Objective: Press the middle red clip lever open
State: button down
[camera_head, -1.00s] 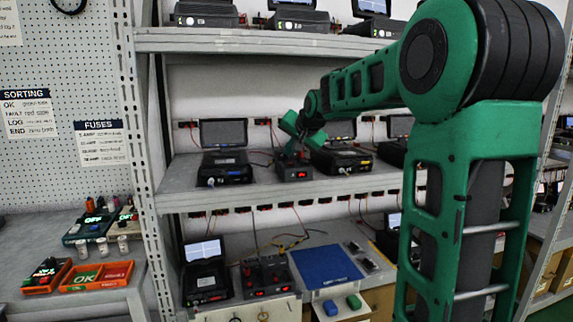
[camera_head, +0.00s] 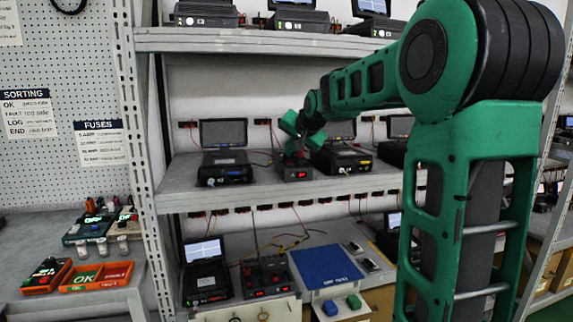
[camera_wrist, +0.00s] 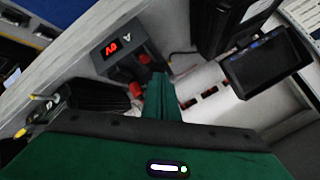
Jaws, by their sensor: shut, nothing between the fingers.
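A small dark box (camera_head: 295,173) with a lit red display sits on the middle shelf. It shows in the wrist view too, with its display (camera_wrist: 116,46) at the upper left. A red lever (camera_wrist: 143,59) lies just beyond my fingertips, and another red lever (camera_wrist: 137,90) lies left of the fingers. Which is the middle one I cannot tell; other levers may be hidden. My gripper (camera_wrist: 157,77) is shut and empty, its green fingers at the box's edge. In the head view my gripper (camera_head: 296,147) is over the box's back; contact with a lever is unclear.
A black unit with a screen (camera_head: 224,160) stands left of the box, and another unit (camera_head: 342,160) stands close on its right. The upper shelf (camera_head: 250,40) runs above. The lower shelf holds a similar dark box (camera_head: 265,278) and a blue mat (camera_head: 326,266).

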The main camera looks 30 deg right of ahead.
aim_at(290, 163)
dwell(0.4)
jog(key=shift+f, duration=1.1)
dwell(0.6)
jog(key=shift+r, duration=1.05)
jog(key=shift+r, duration=0.25)
jog(key=shift+s+a+r, duration=0.1)
jog(key=shift+s+r, duration=0.05)
jog(key=shift+r, duration=1.05)
jog(key=shift+s+r, duration=0.15)
jog(key=shift+r, duration=1)
